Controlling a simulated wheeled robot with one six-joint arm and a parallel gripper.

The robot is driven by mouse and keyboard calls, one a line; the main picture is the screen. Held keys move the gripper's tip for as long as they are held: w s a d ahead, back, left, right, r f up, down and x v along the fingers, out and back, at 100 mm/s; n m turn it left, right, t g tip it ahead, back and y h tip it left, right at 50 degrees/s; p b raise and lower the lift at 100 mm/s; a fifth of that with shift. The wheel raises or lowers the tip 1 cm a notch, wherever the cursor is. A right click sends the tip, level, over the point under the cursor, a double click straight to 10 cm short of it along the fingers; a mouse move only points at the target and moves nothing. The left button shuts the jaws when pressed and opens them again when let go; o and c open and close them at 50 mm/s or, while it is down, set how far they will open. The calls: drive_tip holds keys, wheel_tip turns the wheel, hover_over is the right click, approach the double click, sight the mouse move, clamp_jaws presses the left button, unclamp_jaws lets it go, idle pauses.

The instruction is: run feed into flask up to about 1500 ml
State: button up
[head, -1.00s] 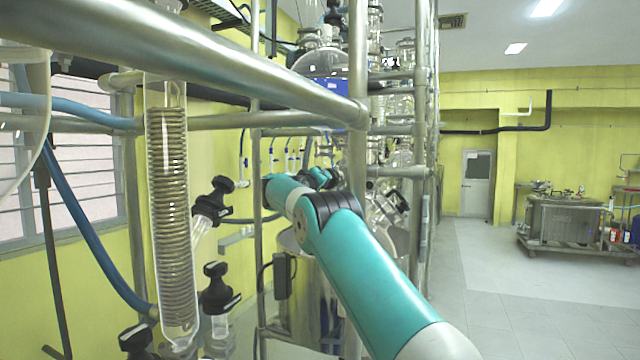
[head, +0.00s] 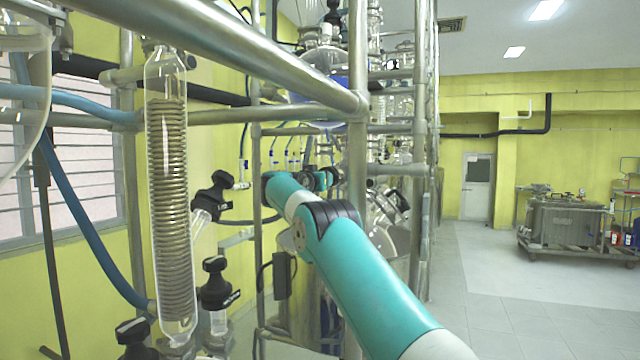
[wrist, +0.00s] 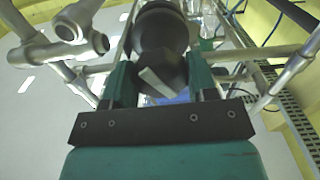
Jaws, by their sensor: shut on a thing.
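In the wrist view my gripper (wrist: 160,75) has its two teal fingers on either side of a black faceted knob (wrist: 162,72) with a white mark on it. The fingers are shut on this knob. In the head view my teal arm reaches into the metal frame, and the gripper end is small and partly hidden behind the arm and a post. A large round glass vessel (head: 322,60) stands high in the frame behind the post; I cannot tell whether it is the flask. No volume marks or liquid level can be read.
Metal frame pipes (head: 300,115) cross close to my arm. A glass coil condenser (head: 172,200) and black valve knobs (head: 214,264) stand at the left. Blue hoses (head: 85,225) hang near the window. The floor (head: 490,290) at right is open, with a steel tank (head: 565,222) beyond.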

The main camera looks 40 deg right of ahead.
drive_tip(key=m, duration=0.4)
drive_tip(key=shift+w+m+b, duration=0.1)
drive_tip(key=shift+m+b, duration=0.2)
drive_tip(key=shift+b, duration=0.05)
drive_tip(key=shift+m, duration=1.9)
drive_tip(key=o, duration=0.9)
drive_tip(key=shift+a+b, duration=0.1)
drive_tip(key=shift+b, duration=0.25)
